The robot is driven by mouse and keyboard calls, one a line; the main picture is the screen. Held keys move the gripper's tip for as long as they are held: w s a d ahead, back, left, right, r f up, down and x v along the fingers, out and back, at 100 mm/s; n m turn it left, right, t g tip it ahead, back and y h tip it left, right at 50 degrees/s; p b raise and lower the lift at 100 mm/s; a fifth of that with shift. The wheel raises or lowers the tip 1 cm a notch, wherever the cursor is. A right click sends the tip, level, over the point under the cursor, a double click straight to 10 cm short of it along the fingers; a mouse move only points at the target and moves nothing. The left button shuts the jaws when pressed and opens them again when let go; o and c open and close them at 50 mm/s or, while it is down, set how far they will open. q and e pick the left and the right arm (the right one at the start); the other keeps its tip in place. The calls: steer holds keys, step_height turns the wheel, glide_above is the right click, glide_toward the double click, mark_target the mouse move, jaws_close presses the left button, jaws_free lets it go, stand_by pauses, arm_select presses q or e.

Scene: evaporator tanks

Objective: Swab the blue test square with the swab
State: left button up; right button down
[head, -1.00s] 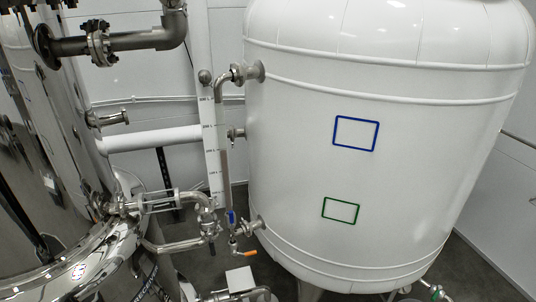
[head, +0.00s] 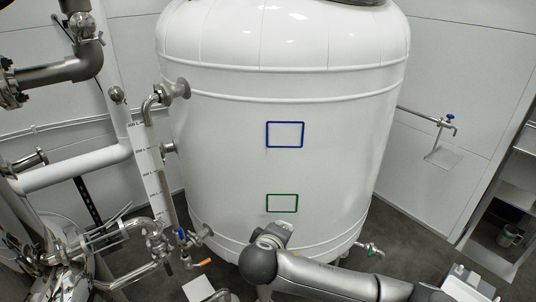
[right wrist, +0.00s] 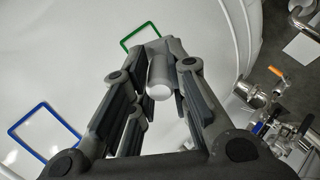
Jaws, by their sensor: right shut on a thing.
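The blue test square (head: 285,134) is an outlined rectangle on the upper front of the white tank. In the right wrist view the blue square (right wrist: 45,135) lies at the left, off to the side of my gripper. My right gripper (right wrist: 164,62) is shut on a grey cylinder with a pale round end, which looks like the swab (right wrist: 159,78). Its far tip is hidden. In the head view my right arm comes in from the lower right, and its wrist end is below the green square. My left gripper is not in view.
A green outlined square (head: 282,203) is below the blue one on the white tank (head: 340,130). Pipes, valves and a level gauge (head: 155,180) stand at the tank's left. A wall tap (head: 440,122) and shelves (head: 490,235) are at the right.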

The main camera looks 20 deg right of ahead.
steer(key=w+r+t, duration=0.1)
steer(key=r, duration=0.1)
steer(key=w+r+n+t+p, duration=0.1)
steer(key=r, duration=0.2)
steer(key=w+r+n+t, duration=0.1)
steer(key=r+t, duration=0.1)
steer(key=shift+w+d+r+p, duration=0.1)
steer(key=shift+w+r+p, duration=0.2)
steer(key=shift+w+p, duration=0.1)
steer(key=w+a+r+n+t+p, duration=0.1)
steer(key=w+r+t+p, duration=0.2)
steer(key=r, duration=0.8)
steer(key=w+d+t+b, duration=0.1)
steer(key=w+b, duration=0.1)
steer(key=w, duration=0.4)
steer(key=shift+d+b, duration=0.3)
steer(key=shift+f, duration=0.1)
steer(key=shift+b+x, duration=0.4)
steer(key=shift+x, duration=0.6)
